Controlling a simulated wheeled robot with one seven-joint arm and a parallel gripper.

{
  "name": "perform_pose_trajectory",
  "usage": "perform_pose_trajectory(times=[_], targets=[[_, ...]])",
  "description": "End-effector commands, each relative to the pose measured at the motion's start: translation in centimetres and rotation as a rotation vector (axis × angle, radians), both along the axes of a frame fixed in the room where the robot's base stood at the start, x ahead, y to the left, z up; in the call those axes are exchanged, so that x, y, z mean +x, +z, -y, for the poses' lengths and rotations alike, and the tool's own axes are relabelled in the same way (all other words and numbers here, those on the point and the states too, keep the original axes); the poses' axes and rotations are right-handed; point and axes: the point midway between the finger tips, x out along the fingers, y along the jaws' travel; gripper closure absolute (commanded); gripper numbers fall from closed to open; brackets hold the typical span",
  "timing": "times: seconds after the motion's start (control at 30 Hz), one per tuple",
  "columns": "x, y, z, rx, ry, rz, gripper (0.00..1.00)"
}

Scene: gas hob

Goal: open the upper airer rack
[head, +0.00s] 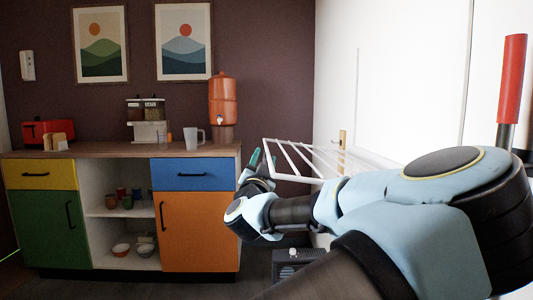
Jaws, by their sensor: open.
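The white airer rack (293,160) juts out from the right side as a frame of several thin bars, just behind my arm. Its right part is hidden by my arm. My gripper (258,163) is at the rack's left end, with its teal fingertips pointing up beside the outer bar. The fingers are apart with nothing seen between them. I cannot tell whether a finger touches the bar. No second, lower rack can be made out.
A white door with a brass handle (342,139) is behind the rack. A dark box (300,262) sits low below my arm.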

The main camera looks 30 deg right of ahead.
Motion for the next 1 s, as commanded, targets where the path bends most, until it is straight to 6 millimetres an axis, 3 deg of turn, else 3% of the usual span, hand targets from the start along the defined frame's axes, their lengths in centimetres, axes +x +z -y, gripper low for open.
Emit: perform_pose_trajectory(times=[0.23, 0.73, 1.0], targets=[[-2.6, -1.1, -1.9, -0.001, 0.000, -0.001, 0.55], [-3.2, -1.4, -2.3, -0.001, 0.000, 0.001, 0.55], [-4.5, -2.0, -3.2, -0.002, 0.000, 0.000, 0.55]])
